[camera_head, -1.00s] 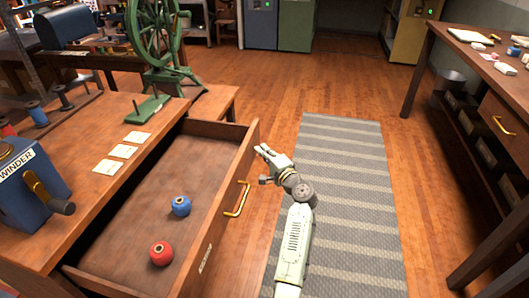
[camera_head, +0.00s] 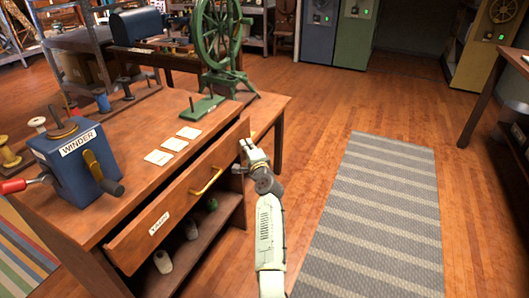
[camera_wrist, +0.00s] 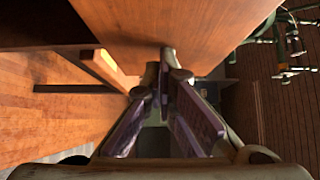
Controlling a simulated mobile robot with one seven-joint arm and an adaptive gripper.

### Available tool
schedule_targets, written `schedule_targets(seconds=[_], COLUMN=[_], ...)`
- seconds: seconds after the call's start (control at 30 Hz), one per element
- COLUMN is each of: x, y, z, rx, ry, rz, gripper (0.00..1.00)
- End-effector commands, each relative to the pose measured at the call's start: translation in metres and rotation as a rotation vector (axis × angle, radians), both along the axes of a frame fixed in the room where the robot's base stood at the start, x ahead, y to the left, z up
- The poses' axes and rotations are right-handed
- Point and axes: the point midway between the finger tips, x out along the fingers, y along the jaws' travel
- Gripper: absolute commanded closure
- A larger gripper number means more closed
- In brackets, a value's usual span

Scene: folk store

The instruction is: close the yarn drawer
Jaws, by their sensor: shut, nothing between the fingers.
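The yarn drawer (camera_head: 180,198) is a wooden front with a brass handle (camera_head: 207,181) and a white label, in the table's side. It stands out only a little from the table (camera_head: 130,155), with a narrow dark gap along its top edge. Its inside is hidden. My gripper (camera_head: 245,146) is shut and empty at the far right end of the drawer front, beside or against it; I cannot tell if they touch. In the wrist view my shut fingers (camera_wrist: 165,68) lie close to wooden surfaces.
An open shelf (camera_head: 205,235) with several yarn items lies below the drawer. A striped grey rug (camera_head: 375,215) and bare floor are clear at right.

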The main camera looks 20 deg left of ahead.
Motion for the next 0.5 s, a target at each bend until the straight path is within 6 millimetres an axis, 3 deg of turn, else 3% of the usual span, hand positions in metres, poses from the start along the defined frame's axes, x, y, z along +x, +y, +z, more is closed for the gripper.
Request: schedule_targets(seconds=[0.2, 0.5], x=[0.001, 0.002], y=[0.035, 0.051], z=[0.000, 0.000], rx=[-0.001, -0.001], ry=[-0.001, 0.000], rz=[0.002, 0.000], gripper=[1.00, 1.00])
